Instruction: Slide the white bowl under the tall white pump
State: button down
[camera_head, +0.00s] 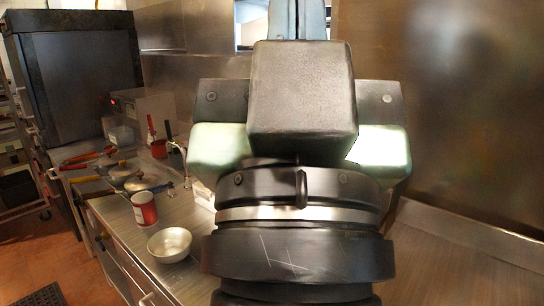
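The white bowl (169,246) sits upright and looks empty on the metal counter, near its front edge and left of my arm. A thin pale curved spout (175,147) rises behind it, just left of my gripper. It may belong to the tall white pump, whose body I cannot make out; my gripper hides what lies to its right. My gripper (300,130) fills the middle of the view, seen from behind, and is apart from the bowl in the picture. Its fingertips are not clearly visible, so I cannot tell its opening or any contact.
A red and white can (145,209) stands just behind the bowl. Pans (130,180) with coloured handles and a red container (159,148) stand farther back. A metal wall (450,110) rises behind the counter. Counter around the bowl's right side looks clear up to my arm.

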aim_at(171, 246)
jog(key=i+j, duration=0.15)
jog(key=j, duration=0.2)
jog(key=i+j, duration=0.15)
jog(key=j, duration=0.25)
jog(key=i+j, duration=0.2)
jog(key=j, duration=0.15)
jog(key=i+j, duration=0.15)
jog(key=j, duration=0.25)
jog(key=i+j, duration=0.15)
jog(key=j, duration=0.2)
jog(key=i+j+z, duration=0.1)
jog(key=j, duration=0.25)
jog(key=i+j, duration=0.2)
jog(key=j, duration=0.2)
